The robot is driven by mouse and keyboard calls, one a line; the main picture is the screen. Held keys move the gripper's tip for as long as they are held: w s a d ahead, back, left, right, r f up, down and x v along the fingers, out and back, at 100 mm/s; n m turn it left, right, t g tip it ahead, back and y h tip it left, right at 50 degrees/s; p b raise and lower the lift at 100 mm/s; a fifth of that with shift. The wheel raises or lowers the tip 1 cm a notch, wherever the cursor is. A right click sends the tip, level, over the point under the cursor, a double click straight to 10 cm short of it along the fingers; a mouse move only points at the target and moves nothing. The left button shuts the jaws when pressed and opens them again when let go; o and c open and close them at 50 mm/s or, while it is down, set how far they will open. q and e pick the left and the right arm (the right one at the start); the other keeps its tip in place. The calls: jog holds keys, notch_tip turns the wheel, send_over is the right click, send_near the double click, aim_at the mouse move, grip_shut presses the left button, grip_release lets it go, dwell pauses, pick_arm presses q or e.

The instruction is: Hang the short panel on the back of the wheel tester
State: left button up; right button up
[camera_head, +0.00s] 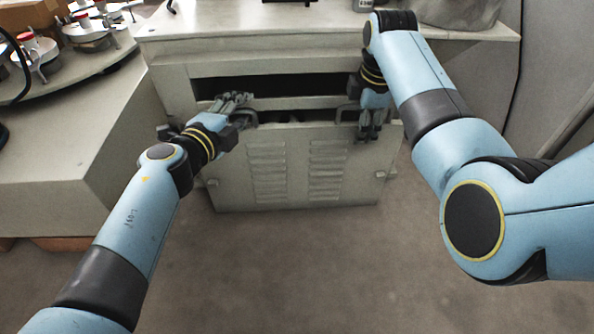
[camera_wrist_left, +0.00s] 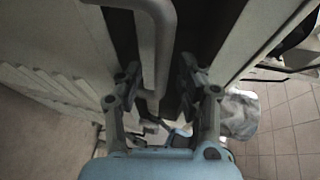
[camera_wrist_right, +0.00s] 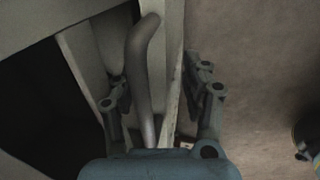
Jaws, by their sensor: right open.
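The short panel (camera_head: 295,165) is a grey plate with two louvred vent columns. It stands upright in front of the wheel tester's (camera_head: 330,58) lower opening, its top edge just below the dark gap. I cannot tell whether it is hooked on. My left gripper (camera_head: 238,101) is open at the panel's left handle (camera_head: 245,117); in the left wrist view the handle bar (camera_wrist_left: 160,45) runs between the spread fingers. My right gripper (camera_head: 370,131) is open at the right handle (camera_head: 345,112); in the right wrist view that bar (camera_wrist_right: 142,75) lies between its fingers, not clamped.
The dark opening (camera_head: 290,85) in the tester lies above and behind the panel. A grey bench (camera_head: 60,140) with round fixtures stands at the left. The floor (camera_head: 290,270) in front of the panel is clear.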

pick_arm(q)
jog(key=shift+c, duration=0.2)
jog(key=c, duration=0.7)
pick_arm(e)
jog(key=c, duration=0.7)
pick_arm(q)
grip_shut()
pick_arm(e)
grip_shut()
jog(key=shift+w+r, duration=0.1)
jog(key=shift+r, duration=0.05)
